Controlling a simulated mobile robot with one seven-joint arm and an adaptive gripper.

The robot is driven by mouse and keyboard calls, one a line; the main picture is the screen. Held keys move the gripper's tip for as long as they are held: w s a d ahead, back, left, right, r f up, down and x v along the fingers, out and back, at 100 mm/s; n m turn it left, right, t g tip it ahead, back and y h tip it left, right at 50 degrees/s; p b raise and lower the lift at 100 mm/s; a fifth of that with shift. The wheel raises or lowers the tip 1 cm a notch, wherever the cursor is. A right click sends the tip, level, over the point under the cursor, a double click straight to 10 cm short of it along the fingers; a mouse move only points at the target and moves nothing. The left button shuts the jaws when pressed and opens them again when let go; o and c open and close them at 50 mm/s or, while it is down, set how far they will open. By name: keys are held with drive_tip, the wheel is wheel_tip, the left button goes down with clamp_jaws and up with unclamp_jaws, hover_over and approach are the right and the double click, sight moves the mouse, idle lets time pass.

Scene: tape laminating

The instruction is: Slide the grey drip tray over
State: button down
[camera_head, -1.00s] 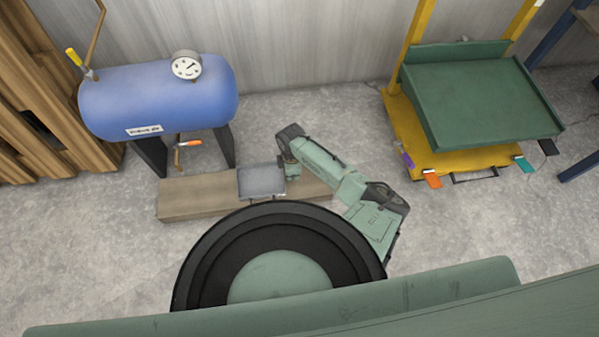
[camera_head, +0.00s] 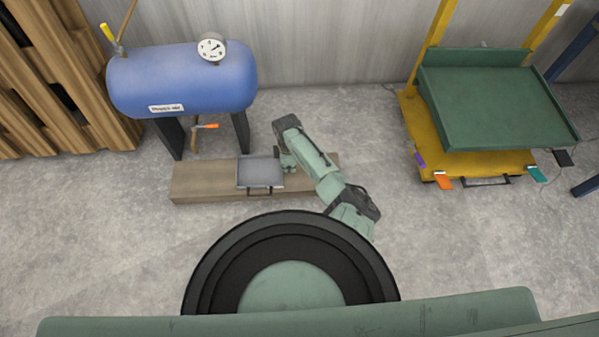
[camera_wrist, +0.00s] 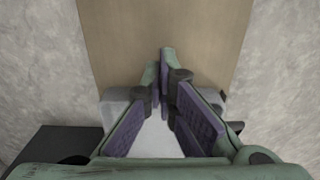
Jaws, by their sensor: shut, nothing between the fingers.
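The grey drip tray (camera_head: 260,173) is a shallow square tray with a dark handle at its near edge. It lies on a brown wooden plank (camera_head: 205,182), around its middle. My gripper (camera_head: 286,163) is low at the tray's right side, beside or touching it; I cannot tell which. In the wrist view my gripper (camera_wrist: 165,75) is shut and empty, its purple-padded fingers converging over the plank (camera_wrist: 170,25). A pale grey surface (camera_wrist: 152,140), likely the tray, shows between and beside the fingers.
A blue tank (camera_head: 185,82) with a gauge (camera_head: 211,47) and dark legs stands behind the plank's left part. A yellow-framed cart (camera_head: 420,125) with a green top (camera_head: 490,100) stands at the right. The plank's left part is clear, as is the floor between plank and cart.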

sight(233, 170)
drive_tip(key=a+b, duration=0.2)
drive_tip(key=a, duration=1.7)
drive_tip(key=shift+w+f, duration=0.1)
drive_tip(key=shift+f, duration=0.05)
drive_tip(key=shift+a, duration=0.55)
